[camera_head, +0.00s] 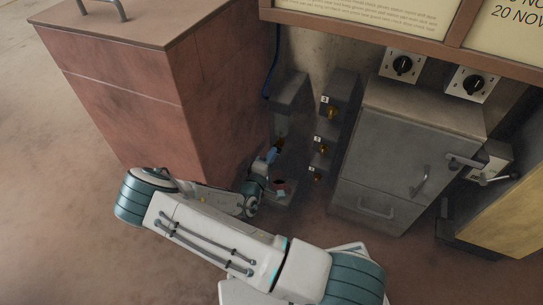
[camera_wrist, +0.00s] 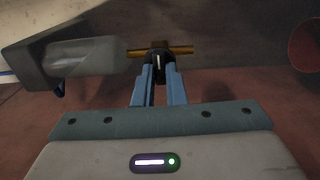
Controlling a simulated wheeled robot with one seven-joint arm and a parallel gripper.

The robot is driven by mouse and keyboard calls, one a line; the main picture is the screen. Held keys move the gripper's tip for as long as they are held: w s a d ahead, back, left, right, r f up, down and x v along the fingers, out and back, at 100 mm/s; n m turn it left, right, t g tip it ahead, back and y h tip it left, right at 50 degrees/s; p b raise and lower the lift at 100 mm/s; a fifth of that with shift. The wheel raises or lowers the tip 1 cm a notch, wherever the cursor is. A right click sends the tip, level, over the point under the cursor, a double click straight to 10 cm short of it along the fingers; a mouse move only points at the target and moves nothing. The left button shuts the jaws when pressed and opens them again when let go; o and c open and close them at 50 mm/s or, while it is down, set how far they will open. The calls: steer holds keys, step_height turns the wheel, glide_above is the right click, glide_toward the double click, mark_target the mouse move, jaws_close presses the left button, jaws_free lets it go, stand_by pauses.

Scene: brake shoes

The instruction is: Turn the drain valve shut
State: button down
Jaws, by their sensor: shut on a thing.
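The drain valve shows in the wrist view as a black knob (camera_wrist: 159,66) with a pale mark, in front of a horizontal brass bar (camera_wrist: 184,50). My gripper (camera_wrist: 160,82) has its two blue fingers on either side of the black knob, shut on it. In the head view my gripper (camera_head: 271,156) is low in the gap between the red cabinet and the grey wall units, beside a small orange-brass part (camera_head: 280,143). The valve's details are too small to tell there, and my arm hides part of the area.
A tall red cabinet (camera_head: 195,95) stands close on the left of my gripper. A dark panel with several brass fittings (camera_head: 333,112) and a grey cabinet (camera_head: 400,160) stand to the right. A grey housing (camera_wrist: 75,65) is left of the knob. Open floor (camera_head: 60,200) lies at left.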

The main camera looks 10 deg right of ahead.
steer(key=c, duration=1.5)
jaws_free()
steer(key=shift+a, duration=0.15)
steer(key=shift+p+v, duration=1.95)
steer(key=shift+v, duration=4.95)
